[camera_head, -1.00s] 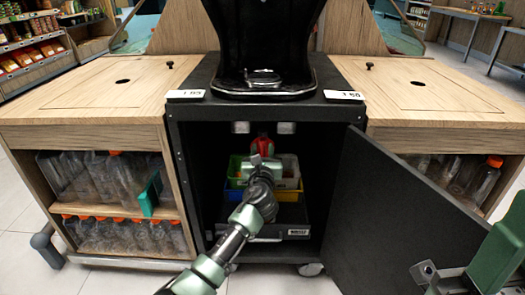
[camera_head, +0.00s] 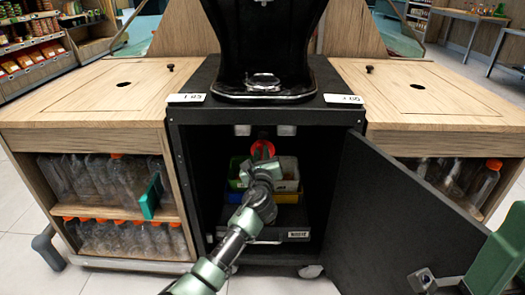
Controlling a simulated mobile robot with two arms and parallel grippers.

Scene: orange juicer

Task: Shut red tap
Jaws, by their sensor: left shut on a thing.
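The red tap (camera_head: 263,148) shows as a red round part inside the open black cabinet (camera_head: 340,110), near the top middle of the opening. My left gripper (camera_head: 264,163) reaches into the cabinet and is right at the red tap, just below it in the picture. It is shut on the red tap, though its fingertips are largely hidden by its own wrist.
The black cabinet door (camera_head: 390,225) stands open to the right. Colored bins (camera_head: 289,185) and a dark box (camera_head: 285,233) sit in the cabinet below the gripper. A black juicer (camera_head: 264,45) stands on top. Wooden bottle shelves (camera_head: 100,115) flank the cabinet.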

